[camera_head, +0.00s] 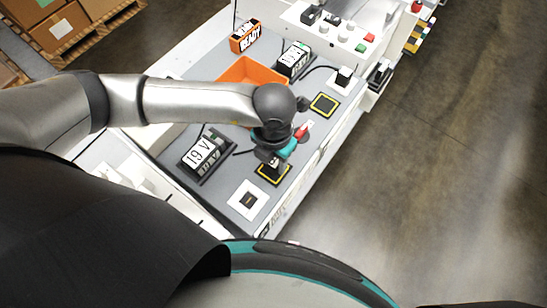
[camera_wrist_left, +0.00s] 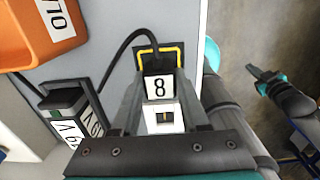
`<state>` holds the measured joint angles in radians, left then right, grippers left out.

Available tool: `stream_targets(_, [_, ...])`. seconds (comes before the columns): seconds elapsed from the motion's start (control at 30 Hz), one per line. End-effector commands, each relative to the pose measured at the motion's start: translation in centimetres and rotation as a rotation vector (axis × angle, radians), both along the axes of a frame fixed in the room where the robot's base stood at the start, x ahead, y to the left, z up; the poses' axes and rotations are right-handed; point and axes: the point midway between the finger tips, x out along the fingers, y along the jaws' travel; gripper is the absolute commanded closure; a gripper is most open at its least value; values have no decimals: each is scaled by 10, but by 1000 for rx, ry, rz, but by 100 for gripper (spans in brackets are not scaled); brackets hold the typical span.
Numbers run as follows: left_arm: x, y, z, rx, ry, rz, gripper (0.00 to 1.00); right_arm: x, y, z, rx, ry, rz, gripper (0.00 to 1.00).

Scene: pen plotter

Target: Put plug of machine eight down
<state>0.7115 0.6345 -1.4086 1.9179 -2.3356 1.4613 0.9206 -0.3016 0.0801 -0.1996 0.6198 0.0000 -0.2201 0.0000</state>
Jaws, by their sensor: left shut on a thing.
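The plug of machine eight is a dark block with a white label reading 8 (camera_wrist_left: 159,87); it also shows in the head view (camera_head: 272,163). My left gripper (camera_head: 273,160) is shut on it, with a finger on each side in the left wrist view (camera_wrist_left: 162,90). The plug is at a black pad with a yellow border (camera_wrist_left: 178,54), seen in the head view (camera_head: 285,178) below the gripper. I cannot tell if they touch. A black cord runs to the 19 V adapter (camera_head: 203,152). What seems my right gripper (camera_wrist_left: 264,78) hangs over the floor.
A white socket plate (camera_head: 240,193) lies just nearer than the pad. An orange bin (camera_head: 240,73), a second adapter (camera_head: 293,60), a plug at another white plate (camera_head: 344,76) and an empty yellow-bordered pad (camera_head: 324,104) stand farther along. A red switch (camera_head: 303,130) is close beside my gripper.

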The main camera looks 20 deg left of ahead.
Motion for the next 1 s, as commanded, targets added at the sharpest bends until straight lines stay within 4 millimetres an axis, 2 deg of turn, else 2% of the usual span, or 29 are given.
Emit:
stream_targets(0.23, [0,0,-4,-1,0,0,100,0,0,-4,0,-1,0,100])
stream_targets(0.27, [0,0,-4,0,0,0,55,1,0,-4,0,-1,0,100])
stream_targets(0.5, [0,0,-3,0,0,0,28,1,0,-3,-1,-1,0,100])
stream_targets(0.83, [0,0,0,0,-1,0,26,1,0,-1,-1,-2,1,100])
stream_targets(1.0, [2,-1,20,-4,-5,-2,26,1,0,0,-1,-2,1,100])
